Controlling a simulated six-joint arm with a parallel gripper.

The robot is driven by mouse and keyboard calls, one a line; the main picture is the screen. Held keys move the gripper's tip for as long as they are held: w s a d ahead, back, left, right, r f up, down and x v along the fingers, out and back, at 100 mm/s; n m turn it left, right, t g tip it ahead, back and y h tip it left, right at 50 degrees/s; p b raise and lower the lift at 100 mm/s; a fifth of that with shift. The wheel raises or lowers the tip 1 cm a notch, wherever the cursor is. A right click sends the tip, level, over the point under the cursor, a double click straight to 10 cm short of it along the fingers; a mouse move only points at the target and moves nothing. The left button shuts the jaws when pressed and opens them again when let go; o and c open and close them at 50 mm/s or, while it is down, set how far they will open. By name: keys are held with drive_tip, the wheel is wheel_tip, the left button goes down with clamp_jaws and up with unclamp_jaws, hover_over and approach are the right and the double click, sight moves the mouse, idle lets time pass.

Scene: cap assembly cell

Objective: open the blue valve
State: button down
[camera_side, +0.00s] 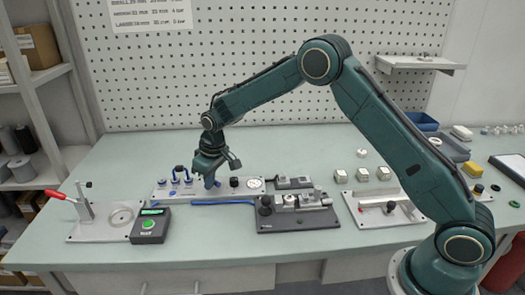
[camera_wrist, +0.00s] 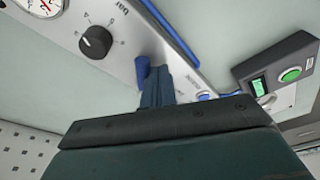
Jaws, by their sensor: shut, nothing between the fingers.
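The blue valve (camera_side: 211,183) is on the pale panel at the back of the bench, directly below my gripper (camera_side: 207,173). In the wrist view its blue handle (camera_wrist: 142,70) stands up from the panel, beside the tips of my gripper (camera_wrist: 164,75). The fingers are shut with nothing between them. They look very close to the handle, but I cannot tell whether they touch it. The fingers and gripper body hide part of the panel around the handle.
A black knob (camera_wrist: 96,42) and a gauge (camera_wrist: 40,5) share the panel (camera_side: 222,193). Other blue fittings (camera_side: 175,178) stand left of my gripper. A box with a green button (camera_side: 149,226) and a dark fixture (camera_side: 297,216) lie in front. The bench's front middle is clear.

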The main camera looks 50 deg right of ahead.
drive_tip(key=shift+s+d, duration=0.15)
drive_tip(key=shift+d, duration=0.15)
drive_tip(key=shift+s+d, duration=0.15)
drive_tip(key=shift+d, duration=0.4)
idle(0.3)
drive_tip(key=shift+d, duration=0.45)
drive_tip(key=shift+s, duration=0.2)
idle(0.5)
drive_tip(key=shift+r, duration=0.1)
drive_tip(key=w+v, duration=0.1)
drive_tip(key=v, duration=0.5)
drive_tip(key=shift+r, duration=0.45)
drive_tip(key=shift+a+r, duration=0.1)
idle(0.4)
